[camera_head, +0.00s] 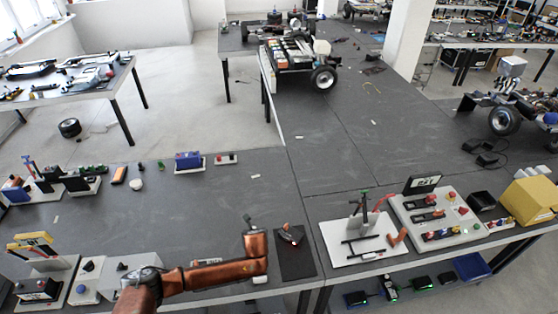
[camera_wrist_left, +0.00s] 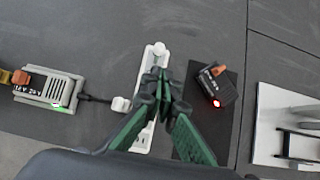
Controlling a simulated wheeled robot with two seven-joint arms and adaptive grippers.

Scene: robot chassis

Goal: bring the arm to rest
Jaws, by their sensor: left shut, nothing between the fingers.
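My left arm (camera_head: 215,274) has copper-coloured links and reaches in from the bottom of the head view, low over the front of the grey table (camera_head: 225,185). In the left wrist view my left gripper (camera_wrist_left: 163,78) has green fingers that are shut with nothing between them. It is over a narrow white fixture (camera_wrist_left: 145,136), part of which it hides. The gap between fingertips and fixture cannot be judged. My right gripper shows in neither view.
Right of the gripper, a dark device (camera_wrist_left: 214,84) with a red light lies on a black pad (camera_head: 295,265). A grey box (camera_wrist_left: 50,88) with a green light is on the left. A white board (camera_head: 360,240) and a switch panel (camera_head: 440,215) stand farther right. The table's middle is clear.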

